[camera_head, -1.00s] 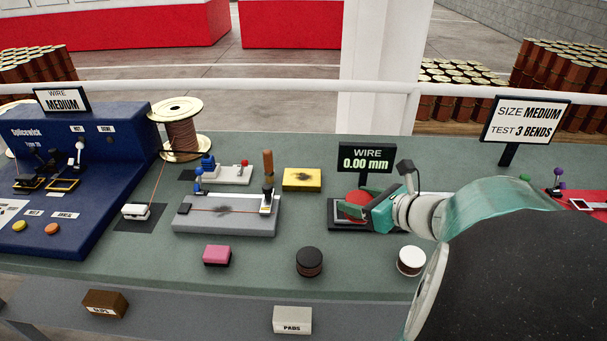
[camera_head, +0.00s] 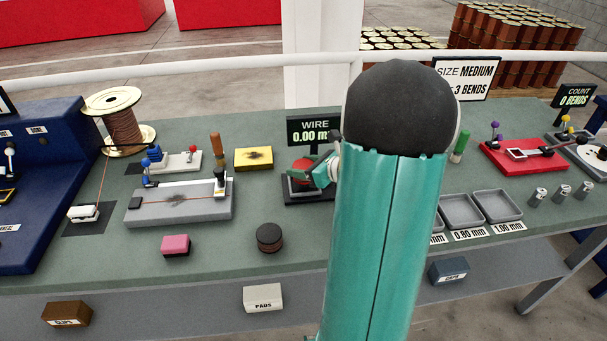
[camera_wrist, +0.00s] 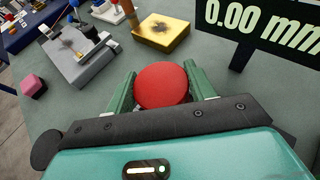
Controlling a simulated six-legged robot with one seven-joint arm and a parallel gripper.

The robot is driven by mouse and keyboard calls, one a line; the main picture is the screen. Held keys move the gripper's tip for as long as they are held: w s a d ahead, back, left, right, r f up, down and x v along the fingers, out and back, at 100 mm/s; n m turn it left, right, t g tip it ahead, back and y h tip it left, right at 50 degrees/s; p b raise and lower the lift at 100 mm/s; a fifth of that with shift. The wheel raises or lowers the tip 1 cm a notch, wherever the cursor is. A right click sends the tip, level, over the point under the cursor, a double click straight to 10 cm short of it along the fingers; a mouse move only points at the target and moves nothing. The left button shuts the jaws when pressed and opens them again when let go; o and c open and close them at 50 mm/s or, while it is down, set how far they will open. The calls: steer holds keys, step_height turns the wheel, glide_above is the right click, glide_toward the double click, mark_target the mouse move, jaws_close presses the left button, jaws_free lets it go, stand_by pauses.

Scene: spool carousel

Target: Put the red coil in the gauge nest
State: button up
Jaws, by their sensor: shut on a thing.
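The red coil (camera_wrist: 162,86) sits between the two green fingers of my gripper (camera_wrist: 160,92) in the wrist view, and my gripper is shut on it. In the head view the red coil (camera_head: 301,169) shows at the dark gauge base (camera_head: 306,196), under the wire display (camera_head: 314,130) that reads 0.00 mm. My gripper (camera_head: 303,173) reaches it from the right. The nest itself is hidden under the coil and fingers, so I cannot tell whether the coil is seated or just above it.
A yellow pad (camera_head: 253,158), a grey wire fixture (camera_head: 180,205), a pink block (camera_head: 176,245) and a dark round coil (camera_head: 269,238) stand to the left. Grey trays (camera_head: 497,206) and a red bending tool (camera_head: 523,153) are to the right. My arm hides the bench's middle.

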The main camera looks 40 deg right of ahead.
steer(key=shift+w+f, duration=0.1)
steer(key=shift+f, duration=1.45)
steer(key=shift+f, duration=0.2)
steer(key=o, duration=1.2)
steer(key=shift+r, duration=0.1)
